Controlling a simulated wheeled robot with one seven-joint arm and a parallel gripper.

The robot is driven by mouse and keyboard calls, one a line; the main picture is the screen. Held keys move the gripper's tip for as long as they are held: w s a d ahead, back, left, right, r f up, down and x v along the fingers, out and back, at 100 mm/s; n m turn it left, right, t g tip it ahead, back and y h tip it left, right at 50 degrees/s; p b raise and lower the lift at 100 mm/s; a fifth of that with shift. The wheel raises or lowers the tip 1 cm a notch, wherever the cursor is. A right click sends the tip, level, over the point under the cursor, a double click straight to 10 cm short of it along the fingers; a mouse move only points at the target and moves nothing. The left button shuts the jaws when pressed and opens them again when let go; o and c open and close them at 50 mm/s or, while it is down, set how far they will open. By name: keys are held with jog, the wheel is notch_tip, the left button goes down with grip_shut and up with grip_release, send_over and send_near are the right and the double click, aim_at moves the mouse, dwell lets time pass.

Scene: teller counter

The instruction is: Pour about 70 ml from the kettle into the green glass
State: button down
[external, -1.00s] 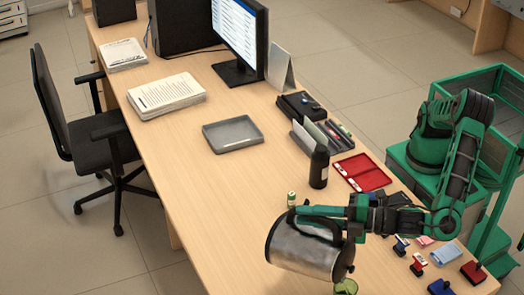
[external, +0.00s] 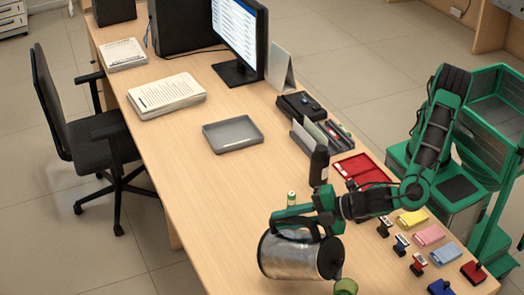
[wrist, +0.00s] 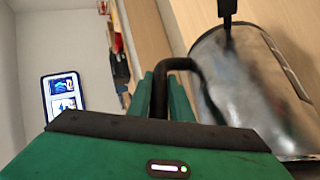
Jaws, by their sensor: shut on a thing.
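The kettle (external: 288,258) is a metal jug with black trim. It is held well tilted, nearly on its side, with its dark top end to the right. The green glass (external: 346,288) is at the bottom edge, partly cut off, just below and right of that end. My gripper (external: 298,214) is shut on the kettle's black handle, above the body. The wrist view shows the handle (wrist: 178,64) by the fingers and the kettle's shiny body (wrist: 240,85) to the right. No stream of liquid and no level inside the glass can be made out.
A small green-labelled bottle (external: 291,199) stands behind the kettle, and a dark bottle (external: 319,166) farther back. Stamps (external: 401,244) and coloured pads (external: 430,235) lie to the right. A red tray (external: 352,166) is behind my arm. The counter left of the kettle (external: 215,200) is clear.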

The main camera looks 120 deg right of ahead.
jog(key=shift+w+d+y, duration=0.2)
jog(key=shift+d+y, duration=0.1)
jog(key=shift+d, duration=0.1)
dwell(0.6)
